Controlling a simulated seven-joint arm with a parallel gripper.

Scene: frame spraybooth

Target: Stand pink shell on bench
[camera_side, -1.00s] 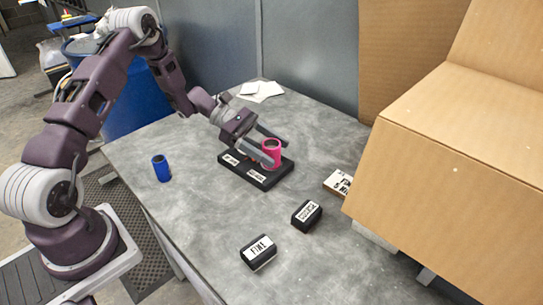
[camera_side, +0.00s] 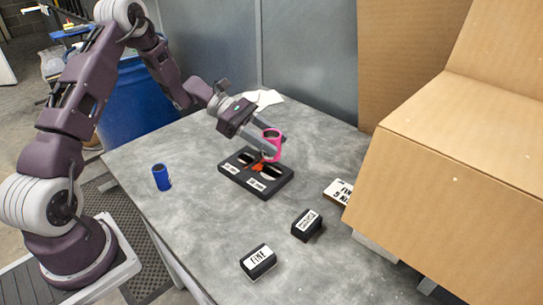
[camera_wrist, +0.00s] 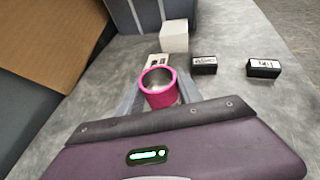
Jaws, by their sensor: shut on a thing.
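The pink shell (camera_side: 274,147) is a short open-topped tube held upright by my gripper (camera_side: 268,148). In the side view it is raised above the black holder (camera_side: 283,180), which has two labelled round recesses. Something red-orange shows in the holder's middle. In the wrist view the shell (camera_wrist: 159,93) sits between the two grey fingers of my gripper (camera_wrist: 158,98), its open mouth toward the camera. The grey bench (camera_side: 203,243) lies below. The far finger is partly hidden behind the shell in the side view.
Two black labelled blocks (camera_side: 258,262) (camera_side: 307,225) sit near the front, and a white labelled block (camera_side: 338,191) lies by the cardboard box (camera_side: 450,170) at right. The bench between blue tube and front blocks is clear.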

